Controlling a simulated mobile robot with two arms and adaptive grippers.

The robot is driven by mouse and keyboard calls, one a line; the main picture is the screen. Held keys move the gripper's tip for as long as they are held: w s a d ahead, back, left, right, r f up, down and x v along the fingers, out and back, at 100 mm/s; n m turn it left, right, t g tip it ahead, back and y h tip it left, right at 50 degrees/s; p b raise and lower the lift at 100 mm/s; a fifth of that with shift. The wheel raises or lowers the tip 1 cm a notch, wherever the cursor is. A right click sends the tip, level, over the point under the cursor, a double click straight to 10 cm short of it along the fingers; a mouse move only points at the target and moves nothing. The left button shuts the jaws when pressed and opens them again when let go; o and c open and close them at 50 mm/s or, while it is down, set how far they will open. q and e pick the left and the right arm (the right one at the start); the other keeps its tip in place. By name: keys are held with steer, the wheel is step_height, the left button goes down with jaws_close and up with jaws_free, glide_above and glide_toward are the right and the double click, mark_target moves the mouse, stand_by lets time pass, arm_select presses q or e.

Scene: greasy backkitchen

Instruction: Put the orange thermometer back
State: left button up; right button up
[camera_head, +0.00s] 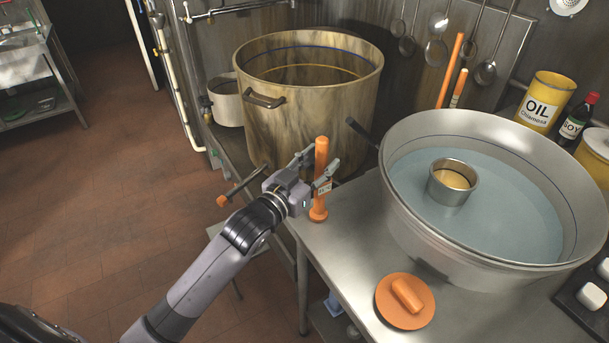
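An upright orange stick-like tool with a round foot and a small pale label, which looks like the thermometer (321,155), stands at the left edge of the steel counter (345,245). My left gripper (324,160) reaches in from the lower left with its fingers spread on either side of the tool's shaft. The fingers look apart, with some room beside the shaft; part of the shaft is hidden by the near finger. My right gripper is not in view.
A wide pan of bluish liquid (475,210) with a small metal cup (452,182) fills the counter's right side. An orange lid (404,318) lies in front. A tall stained pot (300,120) stands behind. An orange-ended bar (240,189) juts out left.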

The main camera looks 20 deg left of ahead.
arm_select(q)
steer(key=b+v, duration=0.2)
steer(key=v, duration=0.9)
steer(key=shift+s, duration=0.2)
steer(key=shift+a, duration=0.1)
steer(key=s+a+f+n+g+y, duration=0.1)
steer(key=a+f+g, duration=0.1)
steer(key=f, duration=1.1)
steer(key=s+a+f+g+y, duration=0.1)
steer(key=a+f+g+y, duration=0.15)
steer(key=f, duration=1.05)
steer(key=s+a+f+n+g+y, duration=0.1)
steer(key=a+f+g, duration=0.15)
steer(key=f, duration=0.95)
steer(key=s+d+f+g, duration=0.1)
steer(key=s+f+g, duration=0.4)
steer(key=s+f, duration=1.3)
steer(key=s+d+f+g, duration=0.1)
steer(key=s+f+g, duration=0.1)
steer(key=s+f, duration=0.3)
steer(key=s+d+f+m+g, duration=0.1)
steer(key=s+f, duration=0.3)
steer(key=s, duration=0.9)
steer(key=shift+s+d+f+g, duration=0.2)
steer(key=shift+d+f+g, duration=0.2)
steer(key=shift+g, duration=0.3)
